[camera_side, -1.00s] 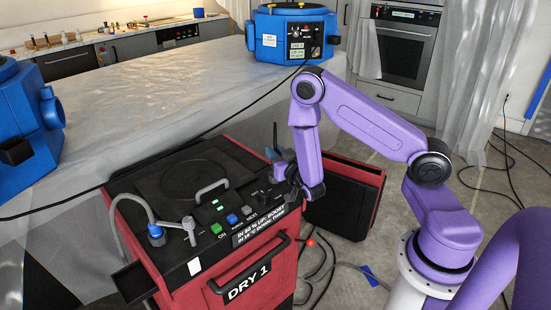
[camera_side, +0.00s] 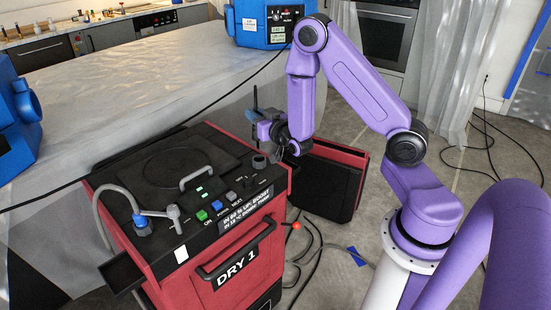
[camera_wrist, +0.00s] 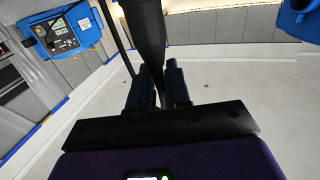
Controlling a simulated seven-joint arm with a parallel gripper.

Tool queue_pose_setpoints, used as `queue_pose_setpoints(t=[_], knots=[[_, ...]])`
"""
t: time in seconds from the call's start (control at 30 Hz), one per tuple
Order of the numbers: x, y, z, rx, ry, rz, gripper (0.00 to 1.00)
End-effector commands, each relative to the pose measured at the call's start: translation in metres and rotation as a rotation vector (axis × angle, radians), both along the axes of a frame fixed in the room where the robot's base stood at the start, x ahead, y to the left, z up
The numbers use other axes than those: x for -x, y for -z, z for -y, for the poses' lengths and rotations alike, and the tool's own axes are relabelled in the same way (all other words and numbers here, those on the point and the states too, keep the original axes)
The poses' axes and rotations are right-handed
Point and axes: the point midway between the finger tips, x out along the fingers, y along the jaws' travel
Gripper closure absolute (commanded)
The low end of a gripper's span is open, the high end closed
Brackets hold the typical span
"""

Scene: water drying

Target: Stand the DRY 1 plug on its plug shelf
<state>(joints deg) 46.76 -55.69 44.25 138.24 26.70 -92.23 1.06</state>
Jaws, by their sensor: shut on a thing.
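My gripper (camera_side: 263,120) is past the far right corner of the red and black DRY 1 machine (camera_side: 225,272), at about the height of its top. In the wrist view my gripper (camera_wrist: 157,76) is shut on a dark, elongated thing (camera_wrist: 147,35). It extends away from the two fingers and looks like the plug, but no label on it can be read. The side view mostly hides it. A small black tray (camera_side: 122,273) juts from the machine's left side. I cannot tell whether it is the plug shelf.
A hose with a blue fitting (camera_side: 141,222) and grey handles rise from the machine's top. A dark red-edged box (camera_side: 330,182) stands right of it. A plastic-covered counter (camera_side: 140,90) lies behind, with a blue unit (camera_side: 270,25) on it. Cables (camera_side: 310,238) cross the floor.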

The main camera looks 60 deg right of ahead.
Motion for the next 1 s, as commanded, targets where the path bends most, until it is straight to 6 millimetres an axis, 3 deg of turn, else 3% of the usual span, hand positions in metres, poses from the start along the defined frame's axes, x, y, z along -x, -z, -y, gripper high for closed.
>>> queue_pose_setpoints(t=[0.2, 0.43, 1.0], knots=[[-0.013, 0.020, 0.023, -0.001, -0.116, -0.002, 1.00], [-0.014, 0.040, 0.043, 0.001, -0.248, -0.002, 1.00], [0.026, 0.073, 0.081, 0.002, -0.529, 0.000, 1.00]])
